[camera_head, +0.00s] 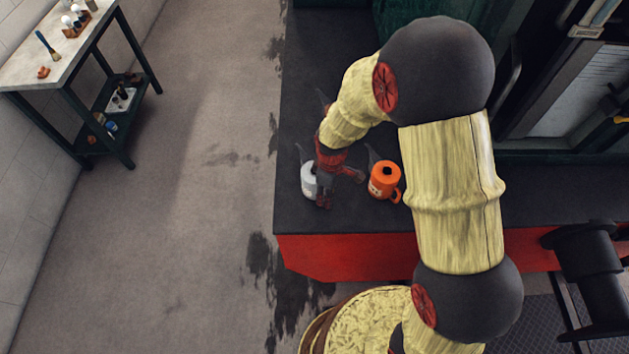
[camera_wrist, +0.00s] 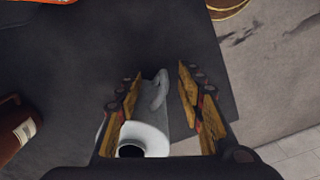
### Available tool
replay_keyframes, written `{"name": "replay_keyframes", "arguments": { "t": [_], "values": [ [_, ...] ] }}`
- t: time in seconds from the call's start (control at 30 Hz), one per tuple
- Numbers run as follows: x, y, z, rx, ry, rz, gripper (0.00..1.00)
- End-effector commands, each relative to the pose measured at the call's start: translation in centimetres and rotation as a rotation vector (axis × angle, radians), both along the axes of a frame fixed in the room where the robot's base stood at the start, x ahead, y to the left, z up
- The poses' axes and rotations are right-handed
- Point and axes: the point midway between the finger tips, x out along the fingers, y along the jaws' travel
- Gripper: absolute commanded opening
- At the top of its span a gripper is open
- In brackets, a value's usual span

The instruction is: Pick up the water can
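A white can (camera_head: 308,182) with a grey spout stands on the dark ledge (camera_head: 330,222), near its left edge. An orange can (camera_head: 384,180) with a handle stands to its right. The pictures do not show by label which is the water can. My gripper (camera_head: 337,186) is low over the ledge, at the white can, and hides part of it. In the wrist view my gripper (camera_wrist: 160,90) is open, one finger on each side. The white can (camera_wrist: 145,140) shows between and below the fingers, with a grey part between them. I cannot tell whether they touch.
The ledge has a red front face (camera_head: 345,258). The orange can also shows at the left of the wrist view (camera_wrist: 18,130). A table (camera_head: 60,58) with small items stands at the upper left. The floor (camera_head: 190,210) between is clear. Dark machinery (camera_head: 590,262) is at the right.

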Motion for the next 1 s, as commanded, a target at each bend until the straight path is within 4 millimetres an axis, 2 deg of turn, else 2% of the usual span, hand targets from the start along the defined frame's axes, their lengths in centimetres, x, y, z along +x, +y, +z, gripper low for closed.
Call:
{"name": "replay_keyframes", "arguments": {
  "t": [0.2, 0.87, 1.0],
  "values": [
    [0.03, 0.01, -0.01, 0.000, -0.001, 0.000, 0.38],
    [0.02, 0.00, 0.01, 0.000, 0.000, 0.000, 0.00],
    [0.01, 0.00, 0.01, 0.000, 0.000, 0.000, 0.00]
  ]
}}
